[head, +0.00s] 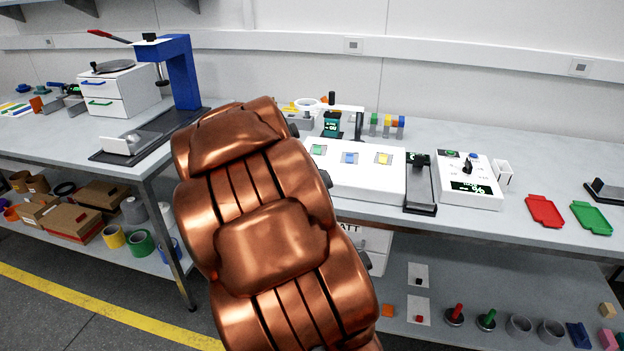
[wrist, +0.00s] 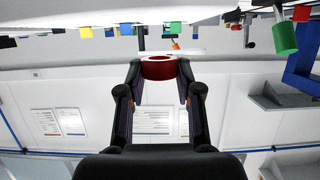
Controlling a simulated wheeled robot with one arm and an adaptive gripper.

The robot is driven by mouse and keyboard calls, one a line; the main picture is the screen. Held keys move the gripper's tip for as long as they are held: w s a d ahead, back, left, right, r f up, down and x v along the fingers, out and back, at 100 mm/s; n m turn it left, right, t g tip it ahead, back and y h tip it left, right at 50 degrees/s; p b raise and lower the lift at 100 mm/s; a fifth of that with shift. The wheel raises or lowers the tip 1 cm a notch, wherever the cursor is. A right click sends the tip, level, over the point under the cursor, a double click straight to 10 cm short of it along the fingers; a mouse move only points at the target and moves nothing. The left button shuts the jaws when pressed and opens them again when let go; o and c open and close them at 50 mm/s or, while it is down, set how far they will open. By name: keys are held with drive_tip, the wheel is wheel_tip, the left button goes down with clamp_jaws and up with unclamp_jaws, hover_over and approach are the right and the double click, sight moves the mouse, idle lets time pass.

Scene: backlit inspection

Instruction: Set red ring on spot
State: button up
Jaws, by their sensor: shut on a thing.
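My gripper (wrist: 158,85) is in the wrist view, its two dark fingers shut on the red ring (wrist: 158,68). The ring sits between the fingertips, and a dark opening shows in it. The wrist picture appears upside down, with the wall filling most of it. In the head view my copper-coloured arm covers the middle, and neither the gripper nor the ring can be made out there. I cannot tell which marking is the spot.
The workbench holds a white box with coloured squares (head: 350,187), a white control unit (head: 470,196), a red tray (head: 545,211) and a green tray (head: 591,217). A blue press (head: 184,72) stands at left. Bare bench shows around the trays.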

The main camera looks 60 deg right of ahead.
drive_tip(key=shift+s+a+b, duration=0.3)
drive_tip(key=shift+a+b, duration=0.2)
drive_tip(key=shift+b, duration=0.3)
drive_tip(key=w+a+r+n+t+y+p, duration=0.2)
drive_tip(key=w+a+n+t, duration=0.1)
drive_tip(key=w+a, duration=0.65)
drive_tip(key=w+a+r+n+t+y+p, duration=0.2)
drive_tip(key=w+a+r, duration=0.1)
drive_tip(key=w+a, duration=0.65)
drive_tip(key=w+a+r+n+t+y+p, duration=0.1)
drive_tip(key=w+a+n+y, duration=0.1)
drive_tip(key=a, duration=1)
drive_tip(key=w+a+r+n+t+y+p, duration=0.2)
drive_tip(key=w+a, duration=0.3)
drive_tip(key=a, duration=0.6)
drive_tip(key=shift+w+a+n+y, duration=0.2)
drive_tip(key=shift+a+n+y, duration=0.25)
drive_tip(key=shift+n, duration=0.25)
